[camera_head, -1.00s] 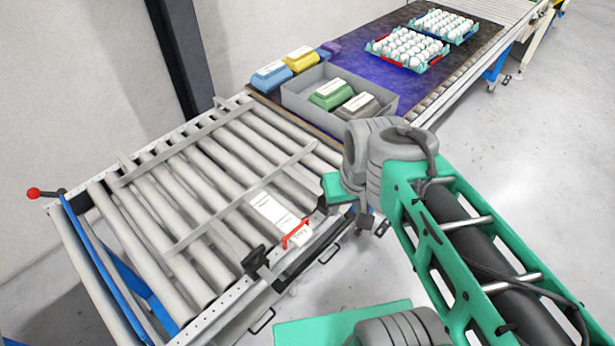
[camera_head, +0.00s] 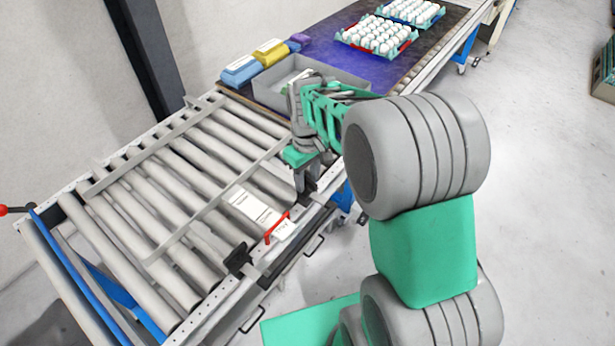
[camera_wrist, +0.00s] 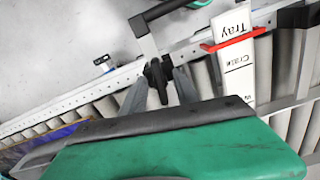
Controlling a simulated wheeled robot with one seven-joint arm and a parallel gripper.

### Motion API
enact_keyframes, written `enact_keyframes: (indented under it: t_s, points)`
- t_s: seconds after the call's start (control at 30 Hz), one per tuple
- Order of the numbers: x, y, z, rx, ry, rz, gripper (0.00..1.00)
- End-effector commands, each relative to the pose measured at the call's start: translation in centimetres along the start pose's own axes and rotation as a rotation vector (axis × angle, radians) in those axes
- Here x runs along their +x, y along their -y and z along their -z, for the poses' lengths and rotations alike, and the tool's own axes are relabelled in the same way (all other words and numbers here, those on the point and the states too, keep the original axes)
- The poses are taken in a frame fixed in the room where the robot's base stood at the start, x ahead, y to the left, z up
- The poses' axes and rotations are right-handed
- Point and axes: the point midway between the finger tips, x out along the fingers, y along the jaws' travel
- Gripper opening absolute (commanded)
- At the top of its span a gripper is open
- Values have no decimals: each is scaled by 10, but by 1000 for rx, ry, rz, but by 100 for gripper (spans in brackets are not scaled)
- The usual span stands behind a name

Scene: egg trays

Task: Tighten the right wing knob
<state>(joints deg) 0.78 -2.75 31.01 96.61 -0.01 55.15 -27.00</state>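The right wing knob (camera_wrist: 157,78) is small and black, on the pale perforated rail of the roller conveyor. In the wrist view it lies between the two grey fingers of my gripper (camera_wrist: 159,88), which are apart, one on each side of it. I cannot tell whether they touch it. In the head view my gripper (camera_head: 307,182) points down at the right end of the near rail and largely hides this knob. The left wing knob (camera_head: 237,259) is black and sits farther left on the same rail.
A white slide labelled Tray and Crate, with a red pointer (camera_head: 277,228), lies between the knobs. A guide bar (camera_head: 215,212) crosses the rollers. A grey bin (camera_head: 352,84) stands behind my arm, blue and yellow boxes beside it. Egg trays (camera_head: 377,38) sit farther back.

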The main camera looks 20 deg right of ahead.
Motion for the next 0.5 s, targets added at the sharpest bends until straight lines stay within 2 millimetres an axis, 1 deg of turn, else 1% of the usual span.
enact_keyframes:
  t_s: [0.23,0.5]
  points:
    - [1,0,0,0,0,0,35]
    - [1,0,0,0,0,0,13]
